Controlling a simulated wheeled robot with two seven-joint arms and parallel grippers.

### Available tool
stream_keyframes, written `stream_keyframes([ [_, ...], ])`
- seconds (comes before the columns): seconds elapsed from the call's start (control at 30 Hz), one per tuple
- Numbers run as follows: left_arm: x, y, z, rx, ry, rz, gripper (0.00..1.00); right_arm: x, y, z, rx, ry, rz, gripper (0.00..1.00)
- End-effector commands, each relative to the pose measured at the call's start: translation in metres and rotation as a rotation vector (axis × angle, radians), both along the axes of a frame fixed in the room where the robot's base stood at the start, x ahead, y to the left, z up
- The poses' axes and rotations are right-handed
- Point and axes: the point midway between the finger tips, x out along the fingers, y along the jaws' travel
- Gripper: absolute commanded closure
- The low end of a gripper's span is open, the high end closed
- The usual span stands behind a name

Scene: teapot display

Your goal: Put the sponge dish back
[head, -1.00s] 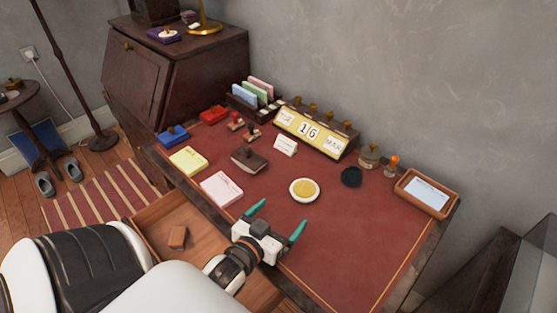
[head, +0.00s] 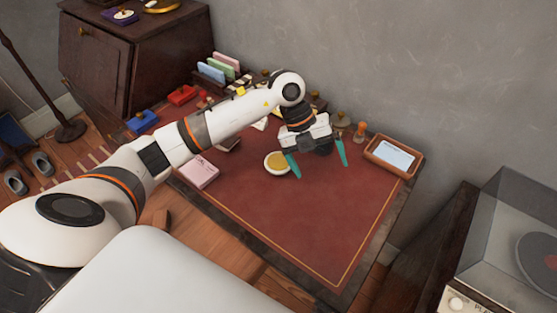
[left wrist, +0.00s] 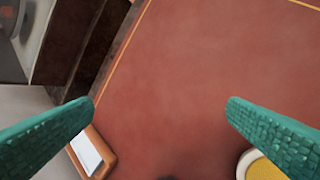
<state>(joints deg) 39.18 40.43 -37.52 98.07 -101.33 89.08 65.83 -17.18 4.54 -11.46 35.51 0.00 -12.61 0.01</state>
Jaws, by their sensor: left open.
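The sponge dish (head: 267,165), a round white dish with a yellow sponge (head: 279,161), sits on the red desk top. In the left wrist view the dish (left wrist: 241,166) shows partly at the lower right, behind one finger. My left gripper (head: 320,170) is open and empty, its teal fingers pointing down above the desk. It is just right of the dish in the head view, with one fingertip close to the dish's right side. I cannot tell whether they touch. My right gripper is not in view.
A brown tray (head: 371,153) with a pale pad lies at the back right corner. A pink note pad (head: 200,173) lies left of the dish. My left arm hides part of the stamps and calendar at the back. The desk's front right is clear. A record player (head: 520,240) stands at right.

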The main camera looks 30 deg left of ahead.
Motion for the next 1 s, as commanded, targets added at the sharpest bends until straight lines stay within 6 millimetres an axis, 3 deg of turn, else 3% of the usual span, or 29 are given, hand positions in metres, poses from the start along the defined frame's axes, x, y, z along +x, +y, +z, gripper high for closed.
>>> stream_keyframes([
  [0.03,0.012,0.035,0.008,0.145,0.004,0.047,0.04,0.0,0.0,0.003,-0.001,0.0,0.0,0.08],
  [0.1,0.02,0.073,0.016,0.302,0.019,0.111,0.04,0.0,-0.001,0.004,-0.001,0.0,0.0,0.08],
  [0.2,0.026,0.11,0.026,0.446,0.034,0.185,0.04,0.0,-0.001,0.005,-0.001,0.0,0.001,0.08],
  [0.27,0.026,0.121,0.029,0.49,0.041,0.209,0.04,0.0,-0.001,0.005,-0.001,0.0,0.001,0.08],
  [0.37,0.026,0.127,0.021,0.517,0.047,0.223,0.04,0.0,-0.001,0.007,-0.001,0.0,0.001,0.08],
  [0.6,0.025,0.126,-0.02,0.513,0.048,0.221,0.04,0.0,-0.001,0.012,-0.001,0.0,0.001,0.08],
  [0.87,0.025,0.125,-0.041,0.51,0.045,0.219,0.04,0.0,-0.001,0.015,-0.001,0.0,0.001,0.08],
  [1.0,0.019,0.121,-0.061,0.51,0.049,0.218,0.04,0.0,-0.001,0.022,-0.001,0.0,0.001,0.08],
])
